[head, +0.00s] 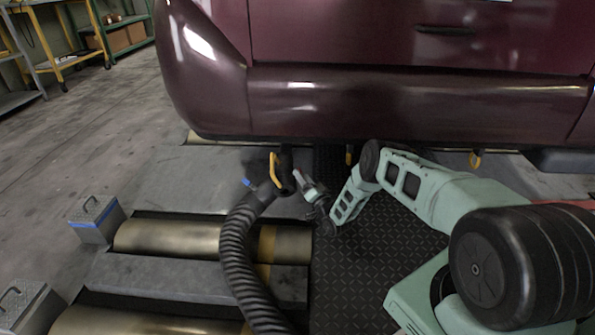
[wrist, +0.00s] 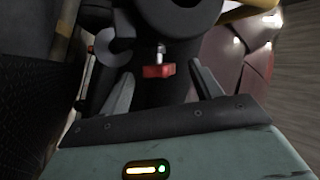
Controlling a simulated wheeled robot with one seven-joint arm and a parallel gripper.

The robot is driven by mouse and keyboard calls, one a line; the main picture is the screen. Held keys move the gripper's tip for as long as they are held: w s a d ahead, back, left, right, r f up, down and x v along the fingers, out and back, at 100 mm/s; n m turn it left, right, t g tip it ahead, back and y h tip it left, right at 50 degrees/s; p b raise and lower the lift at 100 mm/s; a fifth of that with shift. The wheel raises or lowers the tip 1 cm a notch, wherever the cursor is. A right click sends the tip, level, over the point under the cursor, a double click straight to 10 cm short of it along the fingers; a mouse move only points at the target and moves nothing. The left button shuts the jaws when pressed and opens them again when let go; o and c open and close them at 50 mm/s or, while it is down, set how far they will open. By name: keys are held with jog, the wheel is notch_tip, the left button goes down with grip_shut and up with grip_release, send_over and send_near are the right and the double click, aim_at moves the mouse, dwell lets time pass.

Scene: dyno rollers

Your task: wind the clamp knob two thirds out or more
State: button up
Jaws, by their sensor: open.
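The clamp knob (wrist: 158,71) is a small red bar on a bright metal screw, in the middle of the wrist view. Behind it is a dark round collar at the end of the exhaust hose (head: 237,255). My gripper (wrist: 163,76) is open, with one finger on each side of the knob. Gaps show between the knob and both fingers, and I cannot tell how deep it lies between them. In the head view my gripper (head: 301,186) is beside the hose nozzle under the car; the knob is not clear there.
The maroon car (head: 400,100) hangs low over the hose end. A yellow handle (head: 275,168) and a blue lever (head: 249,183) are close to my gripper. Metal rollers (head: 170,239) and grey weight blocks (head: 95,222) are at left.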

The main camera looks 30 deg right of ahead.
jog(key=shift+b+x, duration=0.75)
jog(key=shift+x, duration=1.6)
jog(key=c, duration=1)
jog(key=shift+o, duration=0.2)
jog(key=shift+b, duration=0.4)
